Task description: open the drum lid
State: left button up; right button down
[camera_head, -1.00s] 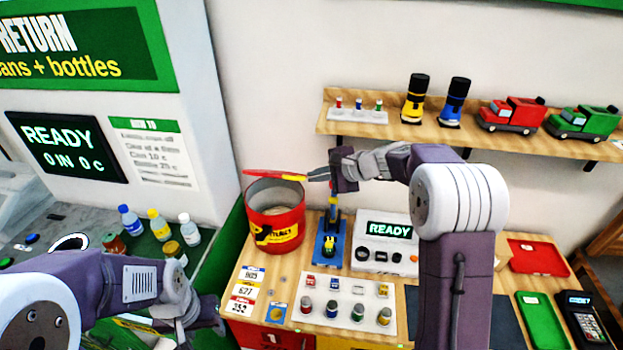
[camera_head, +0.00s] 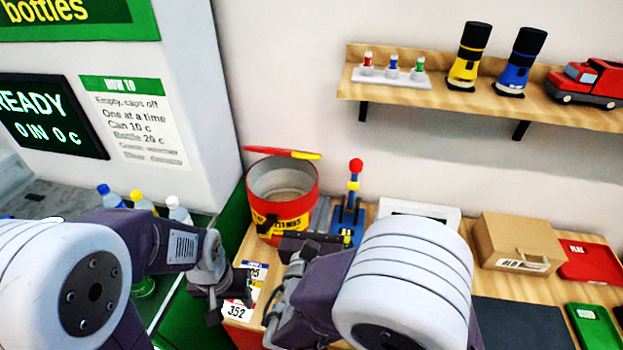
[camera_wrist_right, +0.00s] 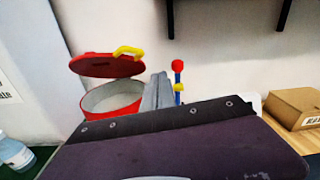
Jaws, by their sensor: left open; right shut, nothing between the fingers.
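The red drum (camera_head: 284,218) stands at the back left of the wooden counter, with its pale inside showing. Its red lid (camera_head: 283,153) is raised at the back of the rim, and the mouth is uncovered. In the right wrist view the lid (camera_wrist_right: 105,66) stands over the far side of the drum (camera_wrist_right: 112,100), with its yellow handle (camera_wrist_right: 130,51) facing up. My right gripper (camera_head: 320,212) is shut and empty beside the drum's right side, apart from the lid. My left gripper (camera_head: 236,298) is open and empty at the counter's left front.
A joystick with a red ball (camera_head: 355,166) stands right of the drum, close to my right gripper. A cardboard box (camera_head: 517,243) and red tray (camera_head: 588,262) are farther right. Several bottles (camera_head: 142,202) stand left. A shelf (camera_head: 420,92) hangs above.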

aim_at(284, 152)
jog(key=s+a+n+y, duration=0.2)
jog(key=s+a+y, duration=0.1)
jog(key=s+a, duration=0.15)
pick_arm(q)
jog(key=r+p, duration=0.2)
jog(key=s+r+p, duration=0.1)
jog(key=r+p, duration=0.1)
jog(key=shift+p, duration=0.3)
pick_arm(e)
jog(key=w+r, duration=0.2)
jog(key=w, duration=1.1)
jog(key=shift+w+d+m, duration=0.3)
pick_arm(q)
jog(key=shift+w+r, duration=0.1)
pick_arm(e)
jog(key=shift+r, duration=0.2)
